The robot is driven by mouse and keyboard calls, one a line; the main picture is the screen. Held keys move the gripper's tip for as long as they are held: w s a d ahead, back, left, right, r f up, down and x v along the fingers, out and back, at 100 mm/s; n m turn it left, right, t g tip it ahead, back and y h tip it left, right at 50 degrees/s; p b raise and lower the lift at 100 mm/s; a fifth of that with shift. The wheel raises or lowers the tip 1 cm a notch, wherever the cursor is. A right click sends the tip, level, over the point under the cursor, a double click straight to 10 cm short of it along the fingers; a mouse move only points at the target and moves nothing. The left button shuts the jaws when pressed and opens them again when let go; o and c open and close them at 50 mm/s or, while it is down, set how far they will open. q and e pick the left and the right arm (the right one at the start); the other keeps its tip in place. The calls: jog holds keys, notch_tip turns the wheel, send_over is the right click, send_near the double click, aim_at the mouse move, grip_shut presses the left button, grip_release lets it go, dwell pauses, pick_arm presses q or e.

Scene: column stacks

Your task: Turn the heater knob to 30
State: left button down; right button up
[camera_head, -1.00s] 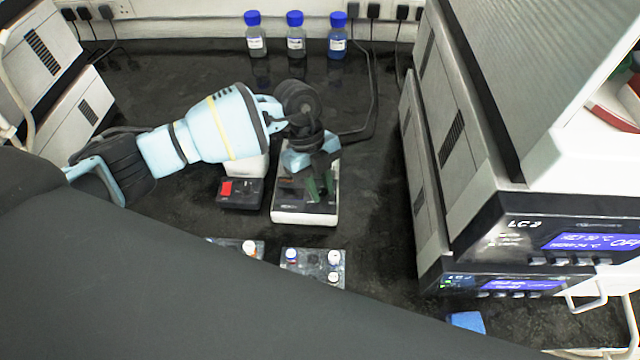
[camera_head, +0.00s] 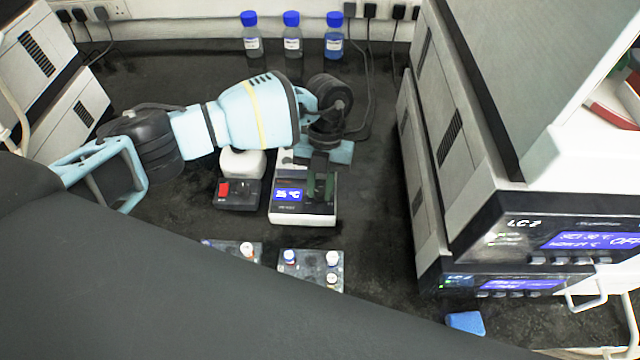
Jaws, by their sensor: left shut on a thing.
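The heater is a small white box (camera_head: 300,217) with a dark top face, in the middle of the bench. Its blue display (camera_head: 288,195) is lit and shows a number with °C, too small to read surely. My left gripper (camera_head: 320,190) comes down from above onto the right part of the heater's face, its green fingers shut on the heater knob. The fingers hide the knob. My right gripper is not in view.
A smaller device with a red switch (camera_head: 224,190) stands just left of the heater. Vial racks (camera_head: 312,268) lie in front. Blue-capped bottles (camera_head: 292,38) stand at the back. Stacked LC instruments (camera_head: 450,200) bound the right side, with a blue block (camera_head: 465,321) near them.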

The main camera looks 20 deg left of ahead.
pick_arm(q)
jog(key=shift+m+y, duration=0.3)
jog(key=shift+m, duration=0.3)
jog(key=c, duration=1.2)
grip_release()
jog(key=shift+c, duration=0.2)
jog(key=v, duration=0.8)
jog(key=shift+b, duration=0.35)
jog(key=shift+f, duration=0.1)
